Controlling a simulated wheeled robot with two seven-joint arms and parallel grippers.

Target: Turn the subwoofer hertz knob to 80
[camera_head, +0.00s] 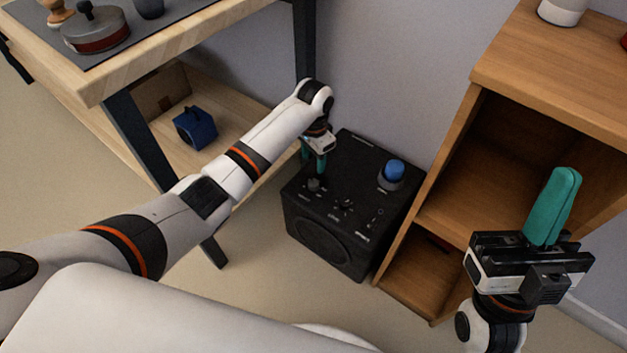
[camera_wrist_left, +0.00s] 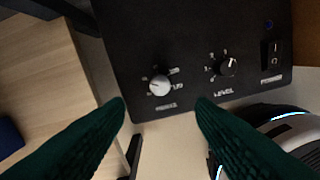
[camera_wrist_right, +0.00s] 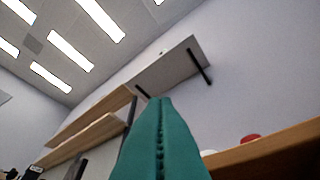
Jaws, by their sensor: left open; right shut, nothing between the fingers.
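The black subwoofer (camera_head: 325,245) stands on the floor between the table and the wooden shelf. The hertz knob (camera_wrist_left: 159,85) shows in the left wrist view as a light round knob with a marked scale; its exact setting is too small to read. The level knob (camera_wrist_left: 228,66) and power switch (camera_wrist_left: 271,56) sit to its right. My left gripper (camera_head: 315,168) is at the subwoofer's top, by the hertz knob. In the left wrist view its green fingers (camera_wrist_left: 162,122) are apart, with nothing between them. My right gripper (camera_head: 553,207) is shut and empty, raised in front of the shelf.
A blue-topped object (camera_head: 393,171) stands on the subwoofer's right side. The wooden shelf (camera_head: 545,85) is close on the right. The table (camera_head: 110,85) and its dark leg (camera_head: 140,145) stand at left, with a blue box (camera_head: 195,128) on the lower board.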

